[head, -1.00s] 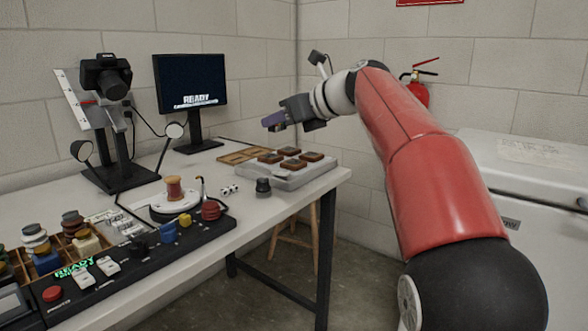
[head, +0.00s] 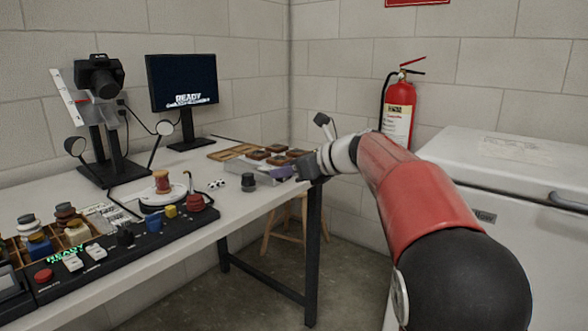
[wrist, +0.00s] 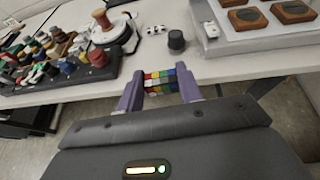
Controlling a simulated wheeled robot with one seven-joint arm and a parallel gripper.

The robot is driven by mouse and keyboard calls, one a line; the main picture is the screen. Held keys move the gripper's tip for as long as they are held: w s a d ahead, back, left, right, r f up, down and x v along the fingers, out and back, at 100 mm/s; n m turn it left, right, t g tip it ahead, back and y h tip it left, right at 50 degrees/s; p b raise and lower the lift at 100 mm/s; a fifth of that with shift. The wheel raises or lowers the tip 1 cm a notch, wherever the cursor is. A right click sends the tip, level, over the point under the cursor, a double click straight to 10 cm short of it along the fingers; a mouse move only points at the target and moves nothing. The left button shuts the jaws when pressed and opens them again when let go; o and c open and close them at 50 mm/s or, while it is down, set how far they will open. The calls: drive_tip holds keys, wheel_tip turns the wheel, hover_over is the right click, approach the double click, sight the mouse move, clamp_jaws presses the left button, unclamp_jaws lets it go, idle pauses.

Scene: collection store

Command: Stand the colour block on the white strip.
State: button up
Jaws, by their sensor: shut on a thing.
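The colour block (wrist: 159,83), a small block of multicoloured squares, is held between the two purple fingers of my gripper (wrist: 160,91) in the wrist view. The gripper is shut on it, and the block appears just off the table's front edge in that view. In the head view my gripper (head: 284,174) is low at the table's right end, beside the grey tray; the block is not distinguishable there. I cannot surely tell which thing is the white strip; a pale upright strip (head: 66,96) stands by the camera stand.
A grey tray (wrist: 240,46) with brown square pieces lies close to my gripper. A control panel (head: 140,246) runs along the front. A white chest (head: 480,180) is at right.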

drive_tip(key=s+d+f+m+t+h, duration=0.15)
drive_tip(key=d+f, duration=0.25)
drive_tip(key=f, duration=0.6)
drive_tip(key=d+f+m+t+h, duration=0.25)
drive_tip(key=d+f, duration=0.25)
drive_tip(key=f, duration=0.4)
drive_tip(key=s+d+f+m+h, duration=0.1)
drive_tip(key=s+d+f+m, duration=0.1)
drive_tip(key=s+d+f, duration=0.2)
drive_tip(key=s+d+f+m+t+h, duration=0.1)
drive_tip(key=s+d+f+h, duration=0.1)
drive_tip(key=f, duration=0.7)
drive_tip(key=s+d, duration=0.1)
drive_tip(key=s, duration=0.1)
drive_tip(key=shift+s+d+f+m, duration=0.3)
drive_tip(key=shift+d+m, duration=0.1)
